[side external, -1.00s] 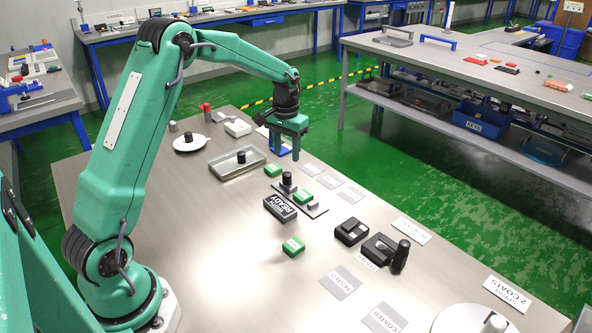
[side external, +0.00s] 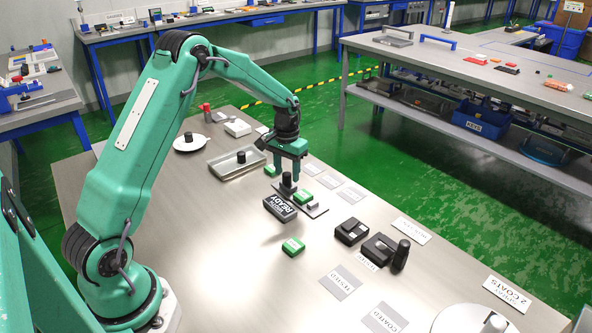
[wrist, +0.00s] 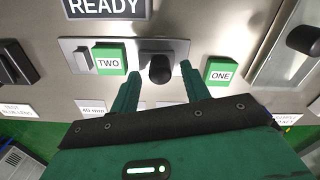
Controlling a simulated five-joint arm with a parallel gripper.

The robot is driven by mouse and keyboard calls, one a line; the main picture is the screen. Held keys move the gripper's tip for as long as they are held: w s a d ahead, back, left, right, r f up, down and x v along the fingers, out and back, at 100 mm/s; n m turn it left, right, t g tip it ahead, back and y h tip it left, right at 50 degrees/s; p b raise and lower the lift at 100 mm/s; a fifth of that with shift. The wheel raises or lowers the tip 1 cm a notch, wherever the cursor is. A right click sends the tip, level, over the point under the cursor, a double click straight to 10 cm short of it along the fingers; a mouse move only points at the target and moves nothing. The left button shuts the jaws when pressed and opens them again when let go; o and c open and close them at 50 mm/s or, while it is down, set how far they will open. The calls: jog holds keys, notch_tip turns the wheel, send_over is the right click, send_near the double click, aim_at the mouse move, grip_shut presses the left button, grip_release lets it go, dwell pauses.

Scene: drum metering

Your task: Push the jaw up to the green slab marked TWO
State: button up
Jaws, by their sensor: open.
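The green slab marked TWO (wrist: 109,58) lies on a metal fixture plate (wrist: 182,48), beside a grey block (wrist: 82,60). It also shows in the side external view (side external: 303,197). The sliding jaw with its upright black knob (wrist: 160,68) is on the same plate, to the right of slab TWO in the wrist view, with a small gap between them. The knob also shows in the side view (side external: 287,181). My gripper (wrist: 160,74) is open, one finger on each side of the knob in the wrist view. Whether the fingers touch it is not clear.
Green slab ONE (wrist: 221,71) lies just right of my right finger in the wrist view. A dark READY sign (side external: 280,208) stands close to the fixture. Another green slab (side external: 293,247) and a metal tray (side external: 222,170) are nearby. Black devices (side external: 351,231) sit further right.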

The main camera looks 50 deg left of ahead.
aim_at(289, 199)
jog(key=shift+f, duration=0.5)
jog(key=c, duration=0.8)
jog(key=shift+o, duration=0.2)
jog(key=shift+d, duration=1.8)
jog(key=shift+o, duration=0.2)
jog(key=shift+d, duration=0.35)
jog(key=o, duration=0.3)
jog(key=shift+d, duration=0.2)
jog(key=o, duration=0.4)
jog(key=shift+a, duration=0.1)
